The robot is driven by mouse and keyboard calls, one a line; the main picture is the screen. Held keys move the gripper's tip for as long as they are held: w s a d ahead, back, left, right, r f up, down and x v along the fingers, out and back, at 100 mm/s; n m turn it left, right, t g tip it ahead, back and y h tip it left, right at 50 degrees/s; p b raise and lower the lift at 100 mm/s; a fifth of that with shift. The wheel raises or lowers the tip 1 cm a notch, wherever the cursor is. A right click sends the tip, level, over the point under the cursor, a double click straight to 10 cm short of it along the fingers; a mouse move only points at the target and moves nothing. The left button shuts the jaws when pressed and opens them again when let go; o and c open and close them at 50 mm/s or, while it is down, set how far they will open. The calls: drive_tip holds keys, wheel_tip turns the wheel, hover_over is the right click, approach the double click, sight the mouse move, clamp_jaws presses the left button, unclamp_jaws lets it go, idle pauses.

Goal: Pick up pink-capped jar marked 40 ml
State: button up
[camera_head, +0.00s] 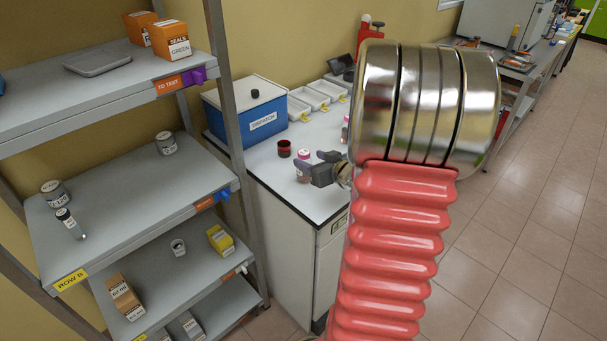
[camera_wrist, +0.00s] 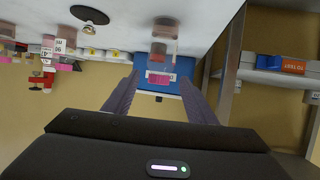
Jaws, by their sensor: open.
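A pink-capped jar (camera_head: 303,166) stands on the white counter. Dark gripper parts are close beside it on the right. In the wrist view, which is upside down, a clear jar with a pink cap (camera_wrist: 160,78) lies ahead, between the lines of my two fingers. My gripper (camera_wrist: 160,88) is open and empty, and contact with the jar cannot be made out. No mark is readable on this jar. More jars with pink caps and white labels (camera_wrist: 65,47) stand at the left of the wrist view. Part of another pink jar (camera_head: 345,130) shows behind my arm in the head view.
A dark red cup (camera_head: 284,149) stands behind the jar. A blue DISPATCH box (camera_head: 262,122) and white trays (camera_head: 318,97) sit further back. A metal shelf rack (camera_head: 222,75) stands left of the counter. Floor at right is clear.

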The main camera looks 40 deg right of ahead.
sight(307, 159)
drive_tip(key=shift+x, duration=2.6)
drive_tip(key=shift+s+f, duration=0.1)
drive_tip(key=shift+f, duration=0.05)
drive_tip(key=c, duration=1.2)
